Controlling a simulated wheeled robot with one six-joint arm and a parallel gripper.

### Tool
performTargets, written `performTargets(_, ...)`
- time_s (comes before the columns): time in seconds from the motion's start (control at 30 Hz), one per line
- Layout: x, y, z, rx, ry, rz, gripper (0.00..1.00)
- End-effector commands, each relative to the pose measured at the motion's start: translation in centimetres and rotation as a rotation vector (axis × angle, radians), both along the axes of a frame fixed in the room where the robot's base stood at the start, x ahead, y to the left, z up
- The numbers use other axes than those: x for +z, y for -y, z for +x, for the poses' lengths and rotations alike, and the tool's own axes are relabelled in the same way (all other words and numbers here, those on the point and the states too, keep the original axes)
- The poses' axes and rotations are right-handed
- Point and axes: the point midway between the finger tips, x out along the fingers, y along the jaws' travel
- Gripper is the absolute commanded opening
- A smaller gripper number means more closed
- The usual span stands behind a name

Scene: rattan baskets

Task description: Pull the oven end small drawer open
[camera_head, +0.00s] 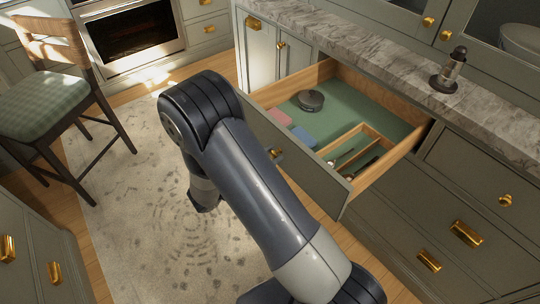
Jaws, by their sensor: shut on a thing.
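The small drawer (333,190) stands pulled out from the counter, its grey-green front towards the middle of the room. Its green-lined inside shows a dark round object (311,100), a pink block (278,117), a blue block (303,137) and a wooden divider with utensils. My arm hides the rest of the gripper and part of the drawer front.
A marble counter (400,65) with a dark grinder-like object (450,70) runs above the drawer. A chair (50,105) stands at left, an oven (130,35) at the back. A patterned rug (140,220) covers open floor. Closed drawers (440,215) are at right.

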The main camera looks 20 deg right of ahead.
Motion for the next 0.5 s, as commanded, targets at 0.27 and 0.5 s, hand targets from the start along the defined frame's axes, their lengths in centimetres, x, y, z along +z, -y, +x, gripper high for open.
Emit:
performTargets(0.27,0.01,0.02,0.0,0.0,0.0,0.0,0.45)
performTargets(0.5,0.0,0.02,0.01,0.0,0.0,0.0,0.5)
